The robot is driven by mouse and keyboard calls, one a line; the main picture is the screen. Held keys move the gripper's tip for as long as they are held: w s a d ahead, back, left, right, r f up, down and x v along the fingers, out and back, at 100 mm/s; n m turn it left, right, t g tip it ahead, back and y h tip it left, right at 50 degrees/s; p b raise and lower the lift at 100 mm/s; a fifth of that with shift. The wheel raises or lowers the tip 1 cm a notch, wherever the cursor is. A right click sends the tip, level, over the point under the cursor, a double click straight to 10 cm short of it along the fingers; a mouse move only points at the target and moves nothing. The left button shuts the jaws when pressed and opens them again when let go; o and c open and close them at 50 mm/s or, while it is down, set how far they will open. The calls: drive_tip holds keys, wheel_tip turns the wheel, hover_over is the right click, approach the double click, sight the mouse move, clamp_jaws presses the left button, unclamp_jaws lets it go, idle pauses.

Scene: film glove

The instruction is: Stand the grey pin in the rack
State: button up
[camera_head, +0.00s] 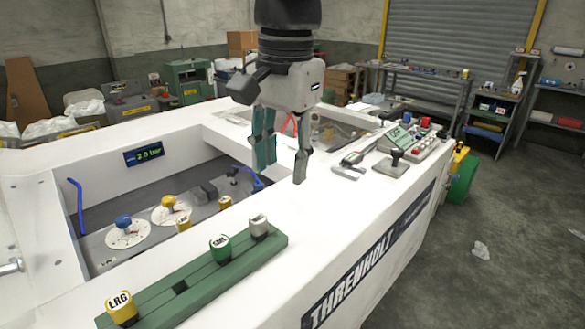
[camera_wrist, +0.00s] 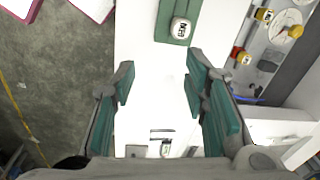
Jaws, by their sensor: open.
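The green rack (camera_head: 215,275) lies along the near edge of the white bench top. A grey pin (camera_head: 259,227) with a pale labelled cap is at the rack's far right end and looks roughly upright. How deep it sits I cannot tell. It also shows in the wrist view (camera_wrist: 180,29), on the green rack (camera_wrist: 164,22) at the top. A green pin (camera_head: 221,248) stands beside it, and a yellow-capped pin (camera_head: 122,308) stands at the near left end. A dark empty slot shows between those two. My gripper (camera_head: 282,170) is open and empty above the bench, beyond the rack.
A recessed bay with dials (camera_head: 128,232) and yellow-capped pieces lies left of the rack. A blue hose (camera_head: 78,208) hangs at its left. Metal tools (camera_head: 350,162) and a control box (camera_head: 402,139) lie right of my gripper. The white top between rack and tools is clear.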

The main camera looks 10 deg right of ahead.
drive_tip(key=s+d+f+n+t, duration=0.4)
drive_tip(key=s+d+f+n, duration=0.2)
drive_tip(key=s+d+n, duration=0.3)
drive_tip(key=s+d, duration=0.3)
drive_tip(key=s, duration=0.1)
drive_tip(key=shift+t, duration=0.3)
